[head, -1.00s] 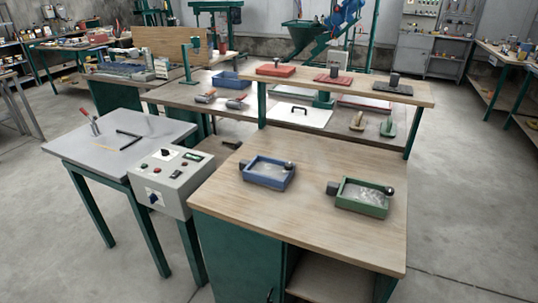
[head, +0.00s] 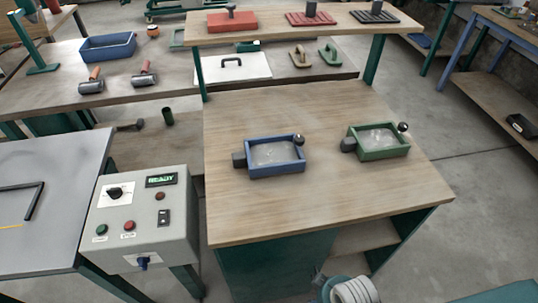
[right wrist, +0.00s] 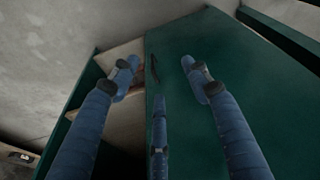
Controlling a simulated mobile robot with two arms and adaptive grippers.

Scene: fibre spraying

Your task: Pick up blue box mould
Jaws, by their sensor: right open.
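The blue box mould (head: 277,171) sits on the wooden worktop of the green cabinet in the head view. It is a shallow blue frame with a grey inside, a dark block at its left and a dark ball knob at its back right corner. Part of my right arm shows at the bottom of the head view. My left gripper is not in view.
A green box mould (head: 384,154) stands right of the blue one on the worktop (head: 300,215). A control box (head: 140,225) stands left of the cabinet. A raised shelf (head: 270,32) with red and dark pieces runs behind. The worktop's front is clear.

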